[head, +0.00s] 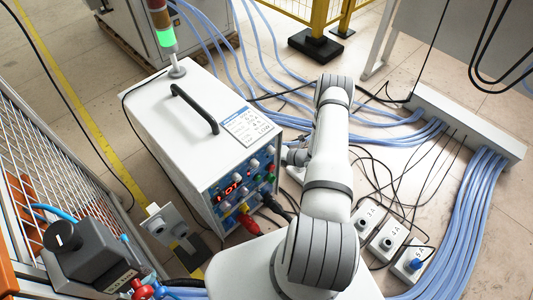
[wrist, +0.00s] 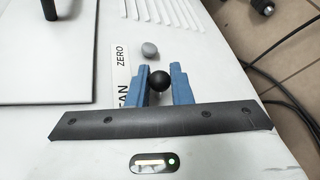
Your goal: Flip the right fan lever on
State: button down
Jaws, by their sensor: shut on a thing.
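The black ball knob of a lever (wrist: 159,81) sits between my gripper's two blue fingers (wrist: 160,84) in the wrist view, beside a white label (wrist: 128,85) that partly reads FAN and ZERO. My gripper is shut on this knob. The lever's stem is hidden below the ball, so I cannot tell its on or off position. In the head view my gripper (head: 297,157) is at the right side of the white heater cabinet (head: 180,105), mostly hidden by my arm.
A grey round knob (wrist: 150,50) stands just beyond the fingers. The cabinet has a black handle (head: 195,108) on top and red displays (head: 233,186) in front. Boxes marked 3A, 4A and 5A (head: 388,238) and cables lie on the floor at right.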

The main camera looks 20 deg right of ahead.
jog(key=c, duration=1.6)
grip_release()
jog(key=shift+w+d+r, duration=0.1)
jog(key=shift+c, duration=0.2)
jog(key=p+v, duration=0.2)
jog(key=v, duration=0.5)
jog(key=shift+s+d+r, duration=0.1)
jog(key=shift+s+d, duration=0.15)
jog(key=shift+s, duration=0.05)
jog(key=shift+s, duration=0.1)
